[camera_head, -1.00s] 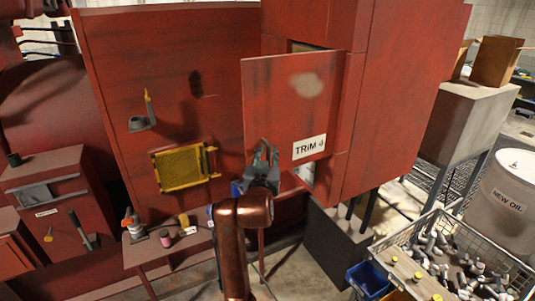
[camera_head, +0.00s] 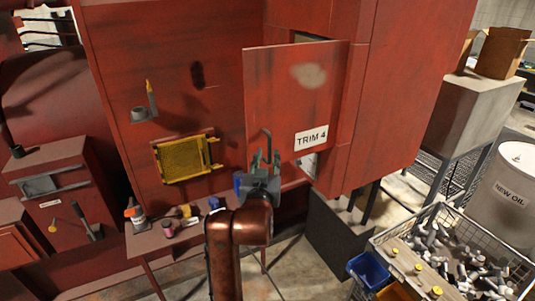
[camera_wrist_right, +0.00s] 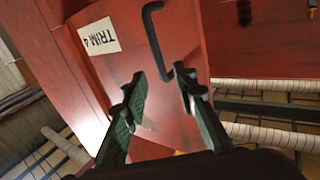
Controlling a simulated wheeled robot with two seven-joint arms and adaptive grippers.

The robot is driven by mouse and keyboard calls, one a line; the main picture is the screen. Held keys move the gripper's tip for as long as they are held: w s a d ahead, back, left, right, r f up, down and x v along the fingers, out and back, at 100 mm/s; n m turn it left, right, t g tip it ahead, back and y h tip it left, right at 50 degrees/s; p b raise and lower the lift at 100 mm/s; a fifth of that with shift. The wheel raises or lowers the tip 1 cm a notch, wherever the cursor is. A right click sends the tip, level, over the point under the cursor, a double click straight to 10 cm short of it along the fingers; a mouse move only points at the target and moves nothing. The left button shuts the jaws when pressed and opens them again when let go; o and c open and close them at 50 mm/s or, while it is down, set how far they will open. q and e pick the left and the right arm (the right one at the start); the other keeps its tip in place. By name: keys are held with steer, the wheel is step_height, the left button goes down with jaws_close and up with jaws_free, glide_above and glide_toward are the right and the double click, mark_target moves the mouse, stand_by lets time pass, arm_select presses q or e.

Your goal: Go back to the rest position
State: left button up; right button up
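My right gripper (camera_head: 265,162) is in front of the red TRIM 4 door (camera_head: 290,95), near its lower left edge. Its fingers are apart with nothing between them. The door's dark bent handle (camera_head: 267,141) shows just above the fingertips. In the right wrist view the open fingers (camera_wrist_right: 160,88) point at the door, and the handle (camera_wrist_right: 153,38) lies beyond them, free of the grip. The door stands ajar, with a gap at its right side. My left gripper is in neither view.
A yellow framed panel (camera_head: 184,160) is on the red wall to the left. A bench (camera_head: 165,243) with small items stands below it. A wire basket of metal parts (camera_head: 460,260), a blue bin (camera_head: 369,269) and a NEW OIL drum (camera_head: 510,190) are at the right.

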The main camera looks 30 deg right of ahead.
stand_by(0.4)
